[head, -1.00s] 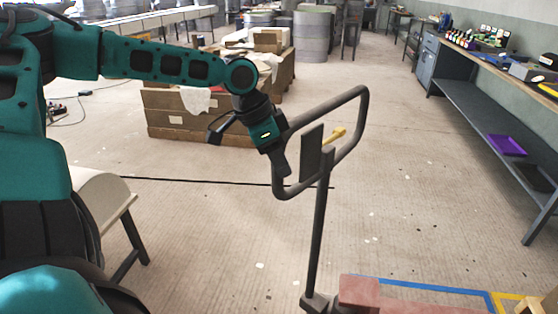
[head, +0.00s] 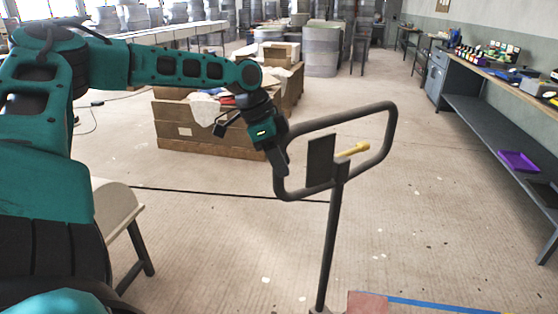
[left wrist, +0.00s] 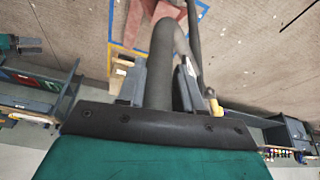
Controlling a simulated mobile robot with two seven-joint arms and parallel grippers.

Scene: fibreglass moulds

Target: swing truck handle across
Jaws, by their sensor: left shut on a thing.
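The truck handle (head: 345,117) is a grey tube bent into a rounded loop on a slanting pole (head: 331,235). A dark plate (head: 320,160) and a yellow lever (head: 352,150) sit at the pole's top, inside the loop. My left gripper (head: 281,163) is shut on the left end of the loop. In the left wrist view, the handle tube (left wrist: 161,60) runs between the two fingers of the left gripper (left wrist: 159,85). A teal part with grey fingers, seemingly my right gripper (left wrist: 30,45), shows small at that view's left edge; its opening is unclear.
A wooden crate (head: 210,140) stands behind my left arm. A workbench (head: 500,120) lines the right side. A pale bench (head: 117,210) stands at lower left.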

